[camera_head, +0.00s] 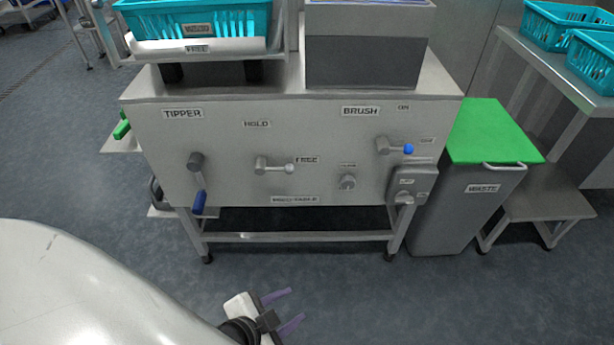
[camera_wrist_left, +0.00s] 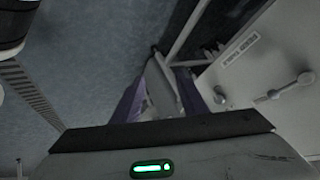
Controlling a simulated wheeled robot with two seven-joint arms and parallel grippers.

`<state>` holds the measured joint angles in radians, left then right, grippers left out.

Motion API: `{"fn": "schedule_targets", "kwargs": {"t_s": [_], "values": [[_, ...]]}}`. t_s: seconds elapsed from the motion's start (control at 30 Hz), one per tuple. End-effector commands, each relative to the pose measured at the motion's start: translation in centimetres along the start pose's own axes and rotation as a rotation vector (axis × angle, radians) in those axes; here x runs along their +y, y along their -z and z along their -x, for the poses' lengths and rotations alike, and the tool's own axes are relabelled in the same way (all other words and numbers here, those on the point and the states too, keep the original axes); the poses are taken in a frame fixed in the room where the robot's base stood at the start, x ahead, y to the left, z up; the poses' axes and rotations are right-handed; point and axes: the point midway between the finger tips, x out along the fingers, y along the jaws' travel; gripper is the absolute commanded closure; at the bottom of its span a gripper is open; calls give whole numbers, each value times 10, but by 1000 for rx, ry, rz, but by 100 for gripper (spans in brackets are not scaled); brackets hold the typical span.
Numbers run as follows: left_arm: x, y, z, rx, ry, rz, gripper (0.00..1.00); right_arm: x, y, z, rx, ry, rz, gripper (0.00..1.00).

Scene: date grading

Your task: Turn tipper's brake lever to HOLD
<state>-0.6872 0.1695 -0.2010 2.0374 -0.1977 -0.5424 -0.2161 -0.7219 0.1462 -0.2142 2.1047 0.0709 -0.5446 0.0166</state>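The brake lever (camera_head: 273,165) is on the front panel of the grey machine (camera_head: 225,185). Its light ball end points right, at the FREE label (camera_head: 306,160); the HOLD label (camera_head: 256,124) is above its hub. A lever with a ball end also shows at the right of the left wrist view (camera_wrist_left: 290,86). To its left under TIPPER, a blue-handled lever (camera_head: 198,202) hangs down. My left gripper (camera_head: 296,304) is low in front of the machine, apart from it. Its purple fingers are spread and empty. My right gripper is out of view.
A waste bin (camera_head: 480,190) with a green lid stands right of the machine. A teal crate (camera_head: 195,20) is on top. The floor in front is clear.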

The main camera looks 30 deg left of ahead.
Motion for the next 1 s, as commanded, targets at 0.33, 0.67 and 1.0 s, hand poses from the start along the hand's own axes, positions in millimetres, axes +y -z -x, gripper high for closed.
{"fn": "schedule_targets", "kwargs": {"t_s": [0.33,0.67,1.0], "values": [[-143,-41,-41,-448,400,-1713,61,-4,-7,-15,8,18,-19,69],[-220,12,-40,1161,-453,2569,61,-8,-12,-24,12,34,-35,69],[-224,43,-42,1134,-262,1879,61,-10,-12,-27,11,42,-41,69]]}}
